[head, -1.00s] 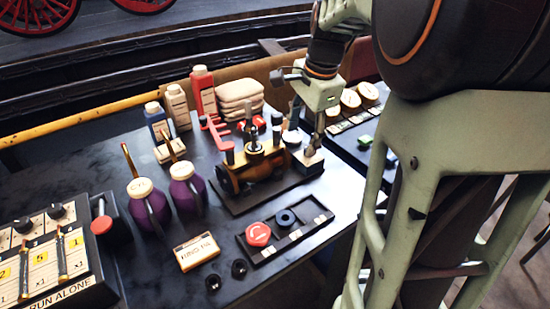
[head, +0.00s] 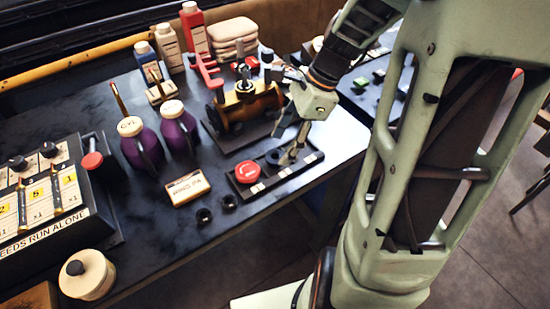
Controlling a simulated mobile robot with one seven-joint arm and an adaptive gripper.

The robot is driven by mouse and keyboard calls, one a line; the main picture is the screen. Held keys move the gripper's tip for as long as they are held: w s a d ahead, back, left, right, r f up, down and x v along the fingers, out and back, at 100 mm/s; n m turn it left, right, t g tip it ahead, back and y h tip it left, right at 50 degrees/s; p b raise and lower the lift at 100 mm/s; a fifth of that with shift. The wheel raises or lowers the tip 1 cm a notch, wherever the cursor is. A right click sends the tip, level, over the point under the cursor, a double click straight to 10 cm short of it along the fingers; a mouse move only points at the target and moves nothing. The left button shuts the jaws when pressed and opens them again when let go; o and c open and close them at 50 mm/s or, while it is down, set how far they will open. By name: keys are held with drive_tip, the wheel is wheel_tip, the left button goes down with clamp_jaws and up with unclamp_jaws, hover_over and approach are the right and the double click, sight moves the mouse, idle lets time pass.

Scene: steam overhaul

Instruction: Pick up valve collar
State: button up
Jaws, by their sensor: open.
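A dark blue ring (head: 273,157), which looks like the valve collar, lies in the black parts tray (head: 262,192) at the front of the bench. My gripper (head: 288,157) is open, pointing down at the tray just right of the ring. The fingers partly overlap the ring's right side, and I cannot tell whether they touch it. The brass valve assembly (head: 240,112) stands behind the tray on a dark base plate. Two small black rings lie loose on the bench, one on the left (head: 203,216) and one on the right (head: 229,202).
A red round cap (head: 247,171) sits in the tray left of the ring. A labelled card (head: 187,187) and two purple oil cans (head: 137,142) stand to the left. Bottles (head: 193,27) and folded cloths (head: 233,32) are behind.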

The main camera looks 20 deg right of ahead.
sight(277, 152)
drive_tip(key=shift+x, duration=2)
drive_tip(key=shift+w+d, duration=0.1)
drive_tip(key=shift+w, duration=0.1)
drive_tip(key=c, duration=1.4)
